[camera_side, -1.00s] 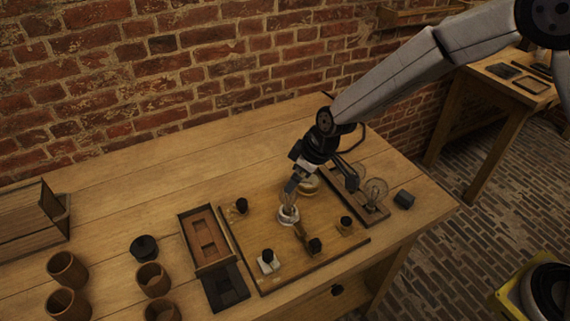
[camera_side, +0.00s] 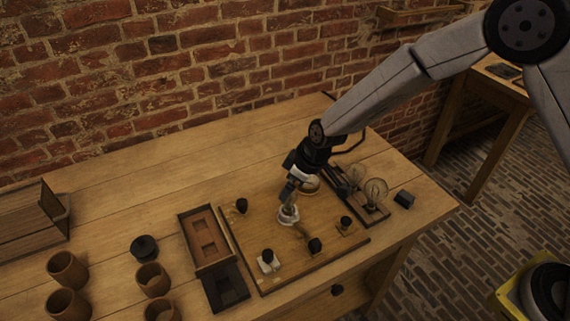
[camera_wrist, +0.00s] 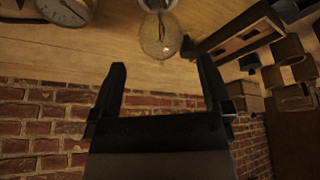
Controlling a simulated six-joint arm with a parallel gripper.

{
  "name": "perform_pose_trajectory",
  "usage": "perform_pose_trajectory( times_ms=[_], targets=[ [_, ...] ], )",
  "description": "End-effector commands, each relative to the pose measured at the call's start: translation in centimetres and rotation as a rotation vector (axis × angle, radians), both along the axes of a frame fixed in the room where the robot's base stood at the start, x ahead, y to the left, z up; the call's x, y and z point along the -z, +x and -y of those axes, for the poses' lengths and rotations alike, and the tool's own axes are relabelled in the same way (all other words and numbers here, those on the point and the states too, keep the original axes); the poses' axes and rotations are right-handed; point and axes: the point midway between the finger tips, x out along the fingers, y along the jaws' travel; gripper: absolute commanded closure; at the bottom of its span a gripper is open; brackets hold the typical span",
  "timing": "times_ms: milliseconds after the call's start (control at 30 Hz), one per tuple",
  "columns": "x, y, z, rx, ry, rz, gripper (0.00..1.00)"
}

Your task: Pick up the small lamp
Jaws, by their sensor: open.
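The small lamp, a clear round glass bulb in a white round holder (camera_side: 289,216), stands on the wooden board (camera_side: 255,270). In the wrist view the bulb (camera_wrist: 160,37) hangs from the top edge, between and beyond my fingertips. My gripper (camera_side: 288,193) is just above and behind the lamp in the side view and partly hides its glass. In the wrist view my gripper (camera_wrist: 160,64) has its two dark fingers wide apart with nothing between them. Contact with the bulb does not show.
Larger glass bulbs (camera_side: 375,190) stand in a dark rack to the right. A round dial gauge (camera_wrist: 68,10) is close by. Black-topped posts (camera_side: 314,245) stand on the board. A slotted wooden tray (camera_side: 205,238) and several brown jars (camera_side: 152,279) are left. The back of the table is clear.

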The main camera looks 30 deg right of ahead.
Motion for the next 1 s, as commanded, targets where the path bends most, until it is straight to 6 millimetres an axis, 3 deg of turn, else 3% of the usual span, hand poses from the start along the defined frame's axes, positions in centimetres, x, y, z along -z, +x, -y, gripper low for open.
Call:
perform_pose_trajectory(
  times_ms=[433,1000],
  targets=[
    [3.7,1.1,-1.1,-0.001,-0.002,-0.001,0.0],
    [4.1,1.3,-1.2,0.0,-0.001,0.0,0.0]
  ],
)
